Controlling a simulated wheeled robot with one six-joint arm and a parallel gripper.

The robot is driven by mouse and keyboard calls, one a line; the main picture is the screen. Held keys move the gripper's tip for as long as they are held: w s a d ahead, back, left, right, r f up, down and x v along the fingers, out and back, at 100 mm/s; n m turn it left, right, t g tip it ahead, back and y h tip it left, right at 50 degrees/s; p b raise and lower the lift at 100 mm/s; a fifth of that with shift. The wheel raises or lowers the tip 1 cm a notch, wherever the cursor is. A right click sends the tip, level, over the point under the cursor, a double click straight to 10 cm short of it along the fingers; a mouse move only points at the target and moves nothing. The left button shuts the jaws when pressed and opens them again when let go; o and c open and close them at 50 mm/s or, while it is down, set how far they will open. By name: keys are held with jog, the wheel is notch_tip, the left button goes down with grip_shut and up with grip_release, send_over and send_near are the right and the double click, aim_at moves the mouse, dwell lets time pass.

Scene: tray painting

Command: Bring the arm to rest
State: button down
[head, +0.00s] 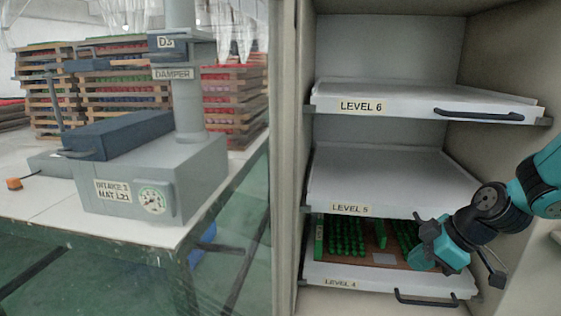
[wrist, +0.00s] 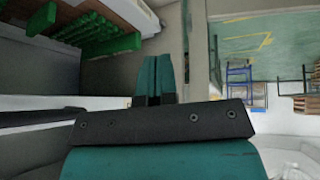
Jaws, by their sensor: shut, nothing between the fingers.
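My gripper (head: 427,241) is at the right of the head view, in front of the cabinet shelves, between Level 5 and Level 4. In the wrist view its teal fingers (wrist: 154,80) are together with nothing between them. My arm comes in from the right edge of the head view. The Level 4 shelf (head: 330,277) bears a brown tray with green pieces (head: 345,237). My gripper overlaps the right part of that tray in the head view. The green pieces also show at the upper left of the wrist view (wrist: 95,32).
The Level 5 shelf (head: 370,175) and Level 6 shelf (head: 400,98) look empty. Left stands a table (head: 120,225) with a grey damper machine (head: 150,170). Stacked wooden trays (head: 125,90) stand behind it.

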jog(key=s+a+r+m+g, duration=0.2)
jog(key=s+a+r, duration=0.5)
jog(key=s, duration=0.4)
jog(key=s+a+r+m+g, duration=0.25)
jog(key=s+a+r, duration=0.25)
jog(key=s+a, duration=0.45)
notch_tip(320, 180, up, 17)
jog(key=d+p, duration=0.1)
jog(key=p, duration=1.6)
jog(key=shift+s+d+h+p, duration=0.25)
jog(key=shift+s+h+p, duration=0.05)
jog(key=shift+s+p, duration=0.05)
jog(key=shift+d+f+m, duration=0.1)
jog(key=shift+m, duration=0.15)
